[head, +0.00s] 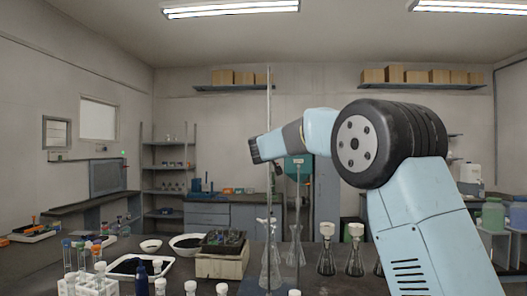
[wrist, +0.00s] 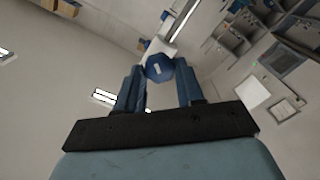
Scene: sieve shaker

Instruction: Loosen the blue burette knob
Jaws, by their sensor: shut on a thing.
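The blue burette knob (wrist: 159,66) shows in the wrist view as a faceted blue disc with a pale mark on its face. It sits between the two blue fingers of my gripper (wrist: 158,73), near their tips. My gripper is shut on it; the exact contact faces are hard to make out. A white part and a thin rod extend behind the knob. In the head view my gripper (head: 256,149) reaches left to a tall thin vertical burette (head: 269,100). The knob cannot be made out there.
Conical flasks (head: 326,257) stand on the dark bench below my arm. A boxy device (head: 222,252), white bowls (head: 187,242), a tray (head: 158,266) and a test tube rack (head: 88,287) are to the left. A second stand with a teal part (head: 298,161) is close behind my gripper.

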